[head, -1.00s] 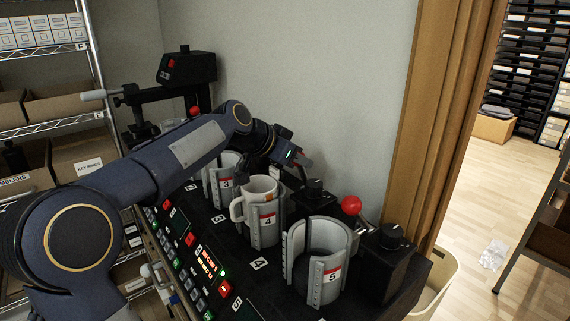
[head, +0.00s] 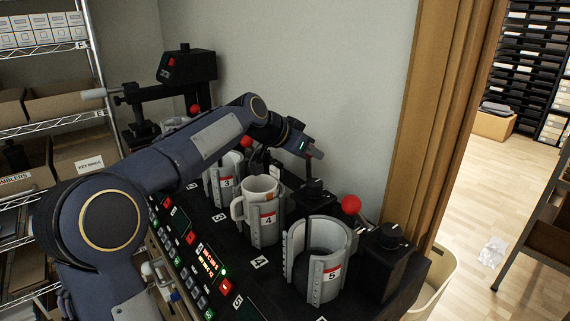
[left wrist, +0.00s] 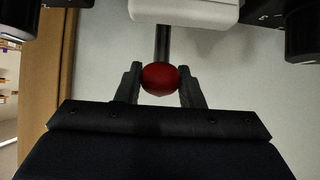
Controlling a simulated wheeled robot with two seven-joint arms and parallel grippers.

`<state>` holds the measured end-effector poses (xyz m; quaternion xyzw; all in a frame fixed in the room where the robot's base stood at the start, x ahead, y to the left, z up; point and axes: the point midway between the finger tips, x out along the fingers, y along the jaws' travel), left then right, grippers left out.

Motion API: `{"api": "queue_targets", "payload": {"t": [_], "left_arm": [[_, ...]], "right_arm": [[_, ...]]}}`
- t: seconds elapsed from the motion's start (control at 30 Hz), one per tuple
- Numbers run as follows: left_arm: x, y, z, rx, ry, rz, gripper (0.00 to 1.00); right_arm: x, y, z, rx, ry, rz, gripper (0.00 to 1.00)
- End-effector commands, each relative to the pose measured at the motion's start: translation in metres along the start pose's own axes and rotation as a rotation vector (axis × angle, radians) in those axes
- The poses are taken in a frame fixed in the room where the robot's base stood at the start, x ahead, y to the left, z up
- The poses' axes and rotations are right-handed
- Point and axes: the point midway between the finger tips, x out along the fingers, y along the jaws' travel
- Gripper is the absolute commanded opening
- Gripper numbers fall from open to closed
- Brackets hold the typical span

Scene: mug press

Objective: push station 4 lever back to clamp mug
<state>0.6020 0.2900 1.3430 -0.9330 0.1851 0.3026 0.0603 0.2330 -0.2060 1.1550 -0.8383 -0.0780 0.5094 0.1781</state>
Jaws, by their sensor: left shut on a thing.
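A white mug (head: 238,209) with an orange patch stands upright in the grey station 4 holder (head: 267,232). My left gripper (head: 315,151) is behind and to the right of this mug. In the left wrist view, the red ball knob (left wrist: 160,78) of the station 4 lever (left wrist: 162,42) sits between the two fingers of my left gripper (left wrist: 160,90), which are shut on it. In the head view the knob is mostly hidden by the gripper; the lever shaft shows below it. My right gripper is not in view.
The empty station 5 holder (head: 324,275) stands in front, with its red-knobbed lever (head: 351,205) beside it. The station 3 holder (head: 225,184) is partly behind my left arm. Lit buttons line the front panel (head: 207,262). A wooden door frame (head: 440,110) stands at the right.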

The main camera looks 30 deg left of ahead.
Motion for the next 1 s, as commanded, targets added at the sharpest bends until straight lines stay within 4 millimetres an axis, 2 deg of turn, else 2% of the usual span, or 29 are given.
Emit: {"api": "queue_targets", "payload": {"t": [0.4, 0.77, 0.8, 0.93, 1.0], "left_arm": [[0.021, 0.001, -0.014, 0.0, -0.001, 0.002, 0.23], [0.024, 0.0, -0.017, 0.0, 0.001, 0.0, 0.23], [0.024, 0.0, -0.018, 0.0, 0.001, 0.0, 0.38], [0.024, 0.0, -0.017, 0.0, 0.001, 0.001, 0.55], [0.024, 0.0, -0.017, 0.0, 0.001, 0.001, 0.55]], "right_arm": [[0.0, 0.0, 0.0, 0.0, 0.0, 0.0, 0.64], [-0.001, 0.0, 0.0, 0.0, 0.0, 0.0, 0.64], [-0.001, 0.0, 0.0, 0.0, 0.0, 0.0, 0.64], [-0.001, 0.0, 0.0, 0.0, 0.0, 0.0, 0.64], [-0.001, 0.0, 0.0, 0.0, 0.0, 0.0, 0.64]]}}
